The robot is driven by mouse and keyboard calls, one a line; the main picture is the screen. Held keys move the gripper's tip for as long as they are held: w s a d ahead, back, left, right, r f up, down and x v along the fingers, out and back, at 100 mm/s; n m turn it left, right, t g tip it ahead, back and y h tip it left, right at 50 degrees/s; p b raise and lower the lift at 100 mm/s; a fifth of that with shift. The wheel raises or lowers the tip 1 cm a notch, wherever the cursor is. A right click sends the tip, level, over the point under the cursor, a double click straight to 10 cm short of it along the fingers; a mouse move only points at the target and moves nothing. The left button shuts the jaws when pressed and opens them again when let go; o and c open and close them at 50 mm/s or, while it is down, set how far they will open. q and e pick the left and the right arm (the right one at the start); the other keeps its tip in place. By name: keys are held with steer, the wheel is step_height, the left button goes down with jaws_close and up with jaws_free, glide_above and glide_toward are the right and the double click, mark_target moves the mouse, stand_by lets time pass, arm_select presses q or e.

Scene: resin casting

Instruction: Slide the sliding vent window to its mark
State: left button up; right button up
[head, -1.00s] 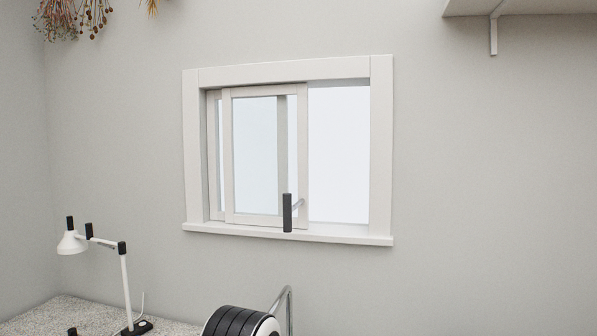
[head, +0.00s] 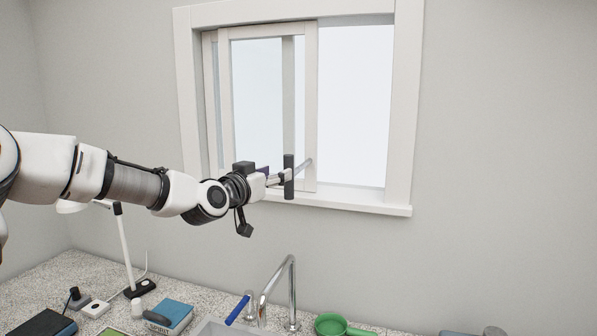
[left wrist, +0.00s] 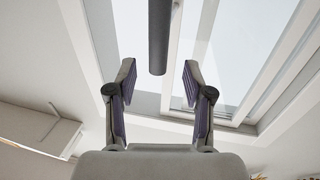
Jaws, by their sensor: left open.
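The sliding vent window (head: 311,90) is a pale framed glass panel at the left and middle of the white window frame (head: 404,100); the right part of the opening is uncovered. A dark upright bar handle (head: 289,162) stands out from the panel's right stile on a light stem. My left gripper (head: 280,179) is at this handle. In the left wrist view, the handle (left wrist: 159,35) lies ahead, its end near the gap between the open fingers (left wrist: 160,80); contact cannot be told. No mark can be made out. My right gripper is not in view.
Below is a speckled counter (head: 40,290) with a faucet (head: 290,285), a sink (head: 215,328), a green pan (head: 330,325), a blue box (head: 172,314) and a desk lamp (head: 127,250). The wall right of the window is clear.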

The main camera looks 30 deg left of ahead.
mark_target(286, 164)
arm_select(q)
steer(key=w+r+p, duration=0.1)
steer(key=w+p, duration=0.1)
steer(key=shift+w+d+r, duration=0.1)
steer(key=shift+w+r, duration=0.25)
steer(key=shift+r, duration=0.05)
steer(key=w+p, duration=0.1)
steer(key=w, duration=0.1)
steer(key=w+f, duration=0.1)
steer(key=w, duration=0.1)
steer(key=shift+w+p, duration=0.1)
steer(key=shift+p, duration=0.3)
steer(key=shift+w+a+f, duration=0.1)
steer(key=shift+w+a, duration=0.1)
steer(key=shift+s, duration=0.3)
steer(key=shift+c, duration=0.8)
steer(key=shift+s+d+r, duration=0.1)
steer(key=shift+s+r, duration=0.05)
steer(key=shift+r, duration=0.1)
jaws_close()
